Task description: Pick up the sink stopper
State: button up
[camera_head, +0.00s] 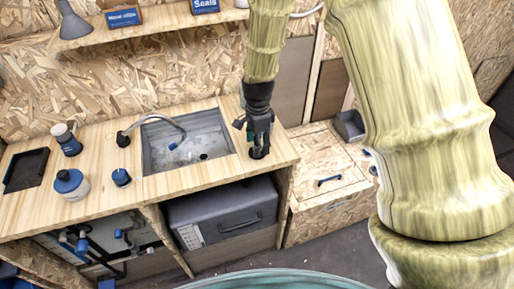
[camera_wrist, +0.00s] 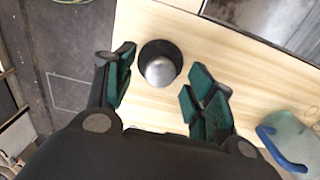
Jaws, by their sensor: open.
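The sink stopper (camera_wrist: 160,66), a black disc with a rounded silver knob, sits on the light wooden counter in the wrist view, near the counter's edge. My gripper (camera_wrist: 163,82) is open, with one green-padded finger to the left of the stopper and the other to its right. Nothing is held between them. The wrist view does not clearly show how high the fingertips are above the counter. In the head view, my gripper (camera_head: 257,138) points down over the counter's right end, and the stopper is largely hidden by the fingers there.
The metal sink (camera_head: 160,160) with its faucet (camera_head: 152,119) lies left of my gripper. A white jar (camera_head: 70,185) and a bottle (camera_head: 67,140) stand farther left on the counter (camera_head: 108,205). In the wrist view, a translucent blue-rimmed object (camera_wrist: 286,138) lies near the right finger.

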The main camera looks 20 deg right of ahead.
jog(key=shift+f, duration=0.95)
jog(key=c, duration=1.2)
jog(key=shift+o, duration=0.2)
jog(key=shift+r, duration=0.1)
